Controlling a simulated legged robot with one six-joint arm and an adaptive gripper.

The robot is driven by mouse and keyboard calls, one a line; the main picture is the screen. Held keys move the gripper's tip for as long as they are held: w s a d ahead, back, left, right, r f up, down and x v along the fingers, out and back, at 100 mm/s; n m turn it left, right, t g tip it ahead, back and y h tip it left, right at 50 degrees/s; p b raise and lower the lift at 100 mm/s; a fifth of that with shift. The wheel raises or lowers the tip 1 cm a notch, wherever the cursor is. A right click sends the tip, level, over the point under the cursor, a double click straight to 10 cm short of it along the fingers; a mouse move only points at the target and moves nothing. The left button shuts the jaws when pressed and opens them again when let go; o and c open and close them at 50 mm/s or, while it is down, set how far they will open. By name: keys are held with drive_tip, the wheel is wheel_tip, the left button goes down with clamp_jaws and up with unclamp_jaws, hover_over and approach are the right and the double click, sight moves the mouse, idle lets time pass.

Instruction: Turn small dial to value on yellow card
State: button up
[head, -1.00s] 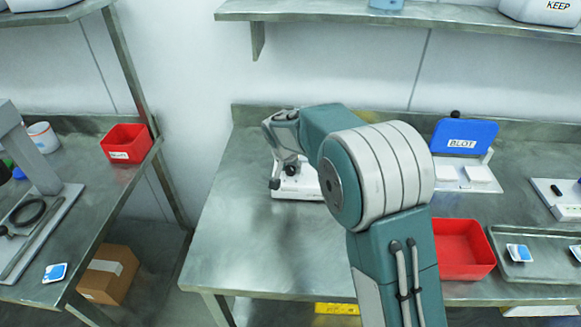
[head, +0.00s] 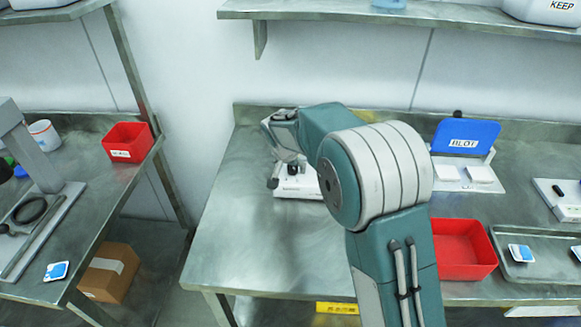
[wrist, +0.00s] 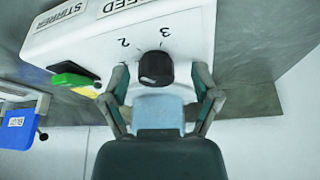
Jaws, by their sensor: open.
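The small dial (wrist: 156,68) is a black knob on a white stirrer unit (wrist: 200,32), with the numerals 2 and 3 printed beside it in the wrist view. My gripper (wrist: 162,78) is open, with one finger on each side of the knob; I cannot tell whether either touches it. In the head view, the white unit (head: 300,184) stands on the bench, partly hidden by my arm. I cannot make out a yellow card with a readable value.
A green switch (wrist: 72,80) sits on the unit beside the dial. In the head view, a blue BLOT stand (head: 465,135), a red bin (head: 462,250) and a metal tray (head: 530,268) are to the right. The bench's left front is clear. A shelf (head: 330,12) runs above.

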drive_tip(key=v, duration=1.2)
